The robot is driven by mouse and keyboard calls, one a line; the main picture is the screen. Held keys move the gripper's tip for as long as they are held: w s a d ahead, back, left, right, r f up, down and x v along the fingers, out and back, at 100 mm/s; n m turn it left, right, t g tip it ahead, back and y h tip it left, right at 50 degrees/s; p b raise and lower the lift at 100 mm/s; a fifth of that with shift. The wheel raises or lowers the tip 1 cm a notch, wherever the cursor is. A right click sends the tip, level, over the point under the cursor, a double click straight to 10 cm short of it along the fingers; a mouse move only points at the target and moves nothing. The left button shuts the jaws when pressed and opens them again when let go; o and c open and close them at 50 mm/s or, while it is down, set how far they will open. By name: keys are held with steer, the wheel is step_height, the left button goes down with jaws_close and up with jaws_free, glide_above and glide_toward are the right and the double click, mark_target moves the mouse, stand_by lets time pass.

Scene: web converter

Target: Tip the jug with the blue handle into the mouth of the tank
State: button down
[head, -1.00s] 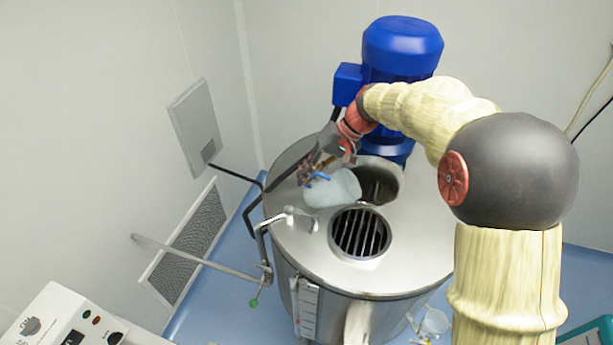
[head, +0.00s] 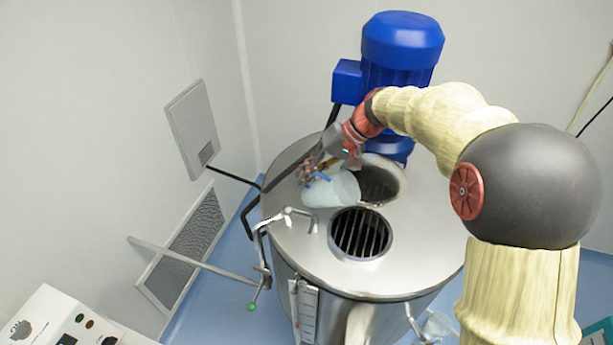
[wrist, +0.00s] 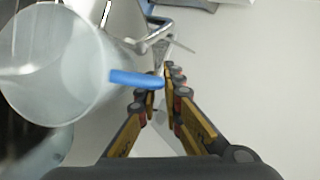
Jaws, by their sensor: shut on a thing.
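The translucent jug (head: 331,190) with the blue handle lies tipped over on its side in the head view, above the tank lid. Its open end points right, toward a round open mouth (head: 376,184) of the steel tank (head: 290,240). My gripper (head: 318,172) is shut on the blue handle, left of the mouth. In the wrist view, the jug (wrist: 50,70) fills the upper left, and its blue handle (wrist: 135,79) reaches between the fingers of my gripper (wrist: 158,90). I cannot tell whether anything flows from the jug.
A second, grated opening (head: 361,233) is in front of the mouth. A blue motor (head: 402,45) stands behind the mouth, close to my arm. A bent metal pipe (head: 287,216) rises at the lid's left. A white control box (head: 75,320) is at the lower left.

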steer(key=shift+s+d+b, duration=0.1)
steer(key=shift+d+b, duration=0.05)
steer(key=shift+b, duration=0.9)
steer(key=shift+s+d+r+n+t+y+b, duration=0.15)
steer(key=shift+s+d+r+t+y+b, duration=0.2)
steer(key=shift+r+y+b, duration=0.4)
steer(key=shift+s+d+r+n+t+y+b, duration=0.1)
steer(key=shift+d+r+t+y+b, duration=0.3)
steer(key=shift+b, duration=0.65)
steer(key=shift+s+d+r+n+t+y+b, duration=0.15)
steer(key=shift+s+d+r+t+y+b, duration=0.1)
steer(key=shift+r+t+y+b, duration=0.5)
steer(key=shift+s+d+r+n+t+y+b, duration=0.2)
steer(key=shift+s+d+r+y+b, duration=0.55)
steer(key=shift+b, duration=1.9)
steer(key=shift+s+d+r+n+t+y+b, duration=0.2)
steer(key=shift+s+d+r+y+b, duration=0.5)
steer(key=shift+b, duration=1.95)
steer(key=shift+w+f+p, duration=0.15)
steer(key=shift+w+p, duration=0.15)
